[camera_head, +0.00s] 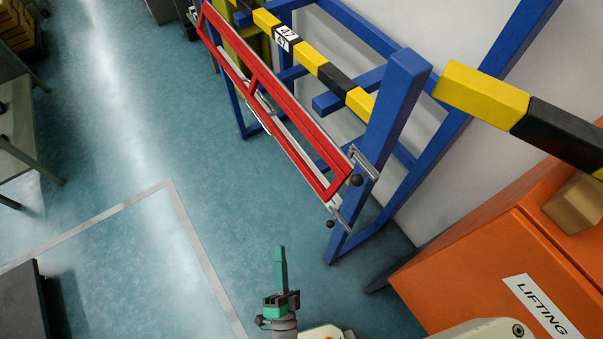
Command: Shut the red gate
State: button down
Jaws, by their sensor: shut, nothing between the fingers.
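The red gate (291,107) is a long rectangular red frame in the upper middle of the head view. It stands in front of a blue rack (387,110), running from the upper left to the blue post at its near right end. Metal fittings with black knobs (357,180) sit at that near end beside the post. I cannot tell from this steep angle whether the gate is latched. My gripper (280,252) has green fingers, shut and empty, at the bottom middle. It is apart from the gate, below its near end in the picture.
A yellow and black striped bar (303,56) runs behind the gate. An orange cabinet (497,262) labelled LIFTING fills the lower right. Open blue-green floor (120,130) with taped lines lies left of the gate. Tables or shelves stand at the left edge.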

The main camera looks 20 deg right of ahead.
aim_at(304, 174)
jog(key=w+d+f+m+g+h, duration=0.3)
jog(key=w+m+h, duration=0.5)
jog(key=m, duration=0.5)
jog(key=w+d+f+m+g+h, duration=0.25)
jog(key=w+m+h, duration=0.55)
jog(key=m, duration=0.4)
jog(key=w+d+r+m+g+h, duration=0.1)
jog(key=d+r+m+g, duration=0.1)
jog(key=r+m, duration=0.1)
jog(key=w+d+r+m+g+h, duration=0.2)
jog(key=r+m, duration=0.1)
jog(key=m, duration=0.1)
jog(key=w+d+r+m+g+h, duration=0.2)
jog(key=d+r+m+g, duration=0.1)
jog(key=r, duration=0.1)
jog(key=shift+w+d, duration=0.1)
jog(key=shift+a+r, duration=0.35)
jog(key=shift+a, duration=0.1)
jog(key=shift+s, duration=0.2)
